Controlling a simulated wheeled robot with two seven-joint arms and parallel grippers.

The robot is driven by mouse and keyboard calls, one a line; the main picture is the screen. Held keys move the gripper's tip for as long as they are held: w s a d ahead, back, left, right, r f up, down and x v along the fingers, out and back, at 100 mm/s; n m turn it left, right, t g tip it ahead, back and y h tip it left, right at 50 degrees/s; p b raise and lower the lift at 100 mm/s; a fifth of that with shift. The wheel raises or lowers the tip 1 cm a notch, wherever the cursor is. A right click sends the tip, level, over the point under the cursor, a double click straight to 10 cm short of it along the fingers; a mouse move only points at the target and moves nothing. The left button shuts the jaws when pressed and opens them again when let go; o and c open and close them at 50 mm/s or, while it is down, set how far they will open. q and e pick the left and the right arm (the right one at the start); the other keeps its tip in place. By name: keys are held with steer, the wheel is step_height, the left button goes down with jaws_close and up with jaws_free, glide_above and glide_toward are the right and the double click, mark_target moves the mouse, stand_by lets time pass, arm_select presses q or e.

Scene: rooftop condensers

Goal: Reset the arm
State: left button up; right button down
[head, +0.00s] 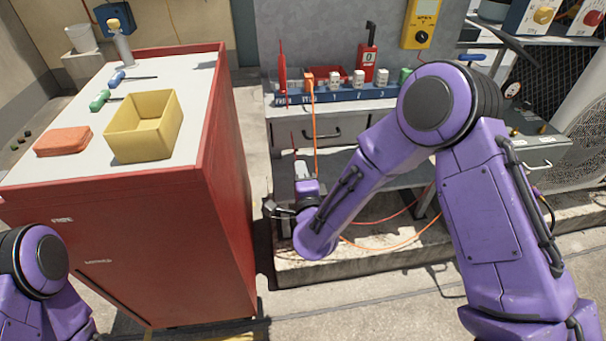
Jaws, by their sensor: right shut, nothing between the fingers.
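My right arm reaches in from the right with its elbow raised. Its gripper (270,206) is low, in front of the grey bench (345,130) and just right of the red cabinet (190,240). The right gripper is shut with nothing visible in it. Part of the wrist is hidden behind my forearm. At the lower left only a purple joint of my left arm shows; the left gripper is out of the picture.
The bench holds a blue rack (335,95) and a red lockout device (366,62). Orange cable (390,247) hangs near my right forearm. A yellow meter (420,24) is behind.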

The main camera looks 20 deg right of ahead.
steer(key=s+d+f+n+g+y+p, duration=0.1)
steer(key=s+d+f+n+g+p, duration=0.15)
steer(key=s+f+n+g, duration=0.3)
steer(key=s+d+f+n+g+p, duration=0.25)
steer(key=s+f+n, duration=0.25)
steer(key=s+f, duration=0.3)
steer(key=s+d+f+n+g+p, duration=0.1)
steer(key=s+d+g+p, duration=0.2)
steer(key=s, duration=0.8)
steer(key=s+d+n+g+h+p, duration=0.1)
steer(key=s+d+n+g+p, duration=0.1)
steer(key=s, duration=0.9)
steer(key=shift+d+f+g+p, duration=0.4)
steer(key=shift+d+g+p, duration=0.4)
steer(key=shift+d+p, duration=0.3)
